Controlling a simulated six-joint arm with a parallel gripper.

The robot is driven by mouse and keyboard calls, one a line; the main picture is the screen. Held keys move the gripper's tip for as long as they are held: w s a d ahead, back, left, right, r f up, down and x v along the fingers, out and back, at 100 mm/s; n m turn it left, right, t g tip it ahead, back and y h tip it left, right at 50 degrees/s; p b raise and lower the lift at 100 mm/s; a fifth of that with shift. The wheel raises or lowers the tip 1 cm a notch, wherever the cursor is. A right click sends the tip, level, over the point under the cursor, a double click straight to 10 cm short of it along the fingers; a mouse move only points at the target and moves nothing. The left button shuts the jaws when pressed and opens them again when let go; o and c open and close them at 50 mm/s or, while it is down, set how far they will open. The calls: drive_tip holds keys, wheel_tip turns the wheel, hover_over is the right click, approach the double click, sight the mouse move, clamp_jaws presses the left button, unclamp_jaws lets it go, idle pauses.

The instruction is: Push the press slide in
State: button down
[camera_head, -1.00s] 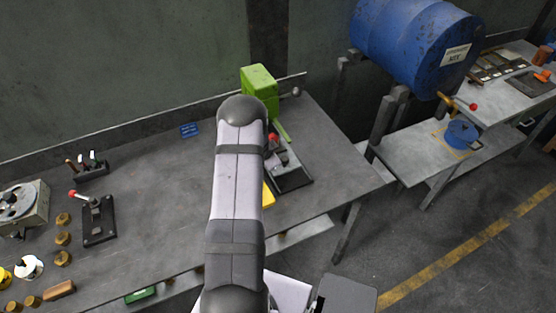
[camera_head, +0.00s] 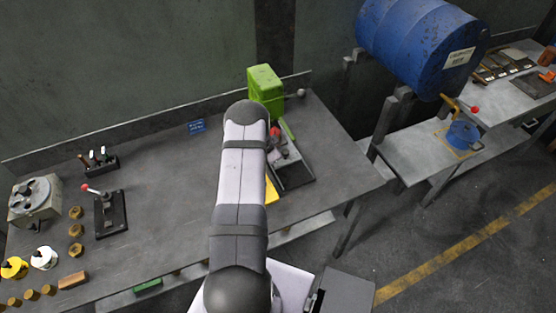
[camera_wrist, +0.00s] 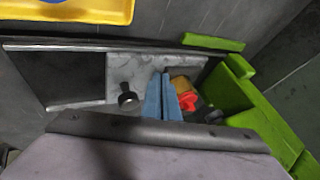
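The green press (camera_head: 265,88) stands at the back of the workbench, with a dark base plate (camera_head: 294,176) in front of it. In the wrist view its green body (camera_wrist: 262,115) is at the right, and a grey metal slide plate (camera_wrist: 140,67) lies on the dark base. A dark round knob (camera_wrist: 127,97) stands on the plate. A red knob (camera_wrist: 187,101) is just right of my fingers. My gripper (camera_wrist: 160,78) shows two blue fingers close together, apparently shut and empty, over the plate between the two knobs. Contact cannot be told. My arm hides the gripper in the head view.
A yellow tray (camera_wrist: 90,8) lies beside the press base. A lever unit (camera_head: 109,213) with a red knob, brass nuts and a grey machine (camera_head: 35,200) are at the left of the bench. A blue drum (camera_head: 420,45) is at the right. The middle bench is clear.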

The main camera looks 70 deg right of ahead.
drive_tip(key=shift+s+a+f+b, duration=0.35)
drive_tip(key=shift+s+a+b, duration=0.3)
drive_tip(key=shift+b, duration=1)
drive_tip(key=s+b, duration=0.1)
drive_tip(key=a+b, duration=0.1)
drive_tip(key=b, duration=0.1)
drive_tip(key=shift+s+a, duration=0.2)
drive_tip(key=shift+s, duration=0.15)
drive_tip(key=v, duration=1)
drive_tip(key=shift+r, duration=0.35)
drive_tip(key=shift+b, duration=0.35)
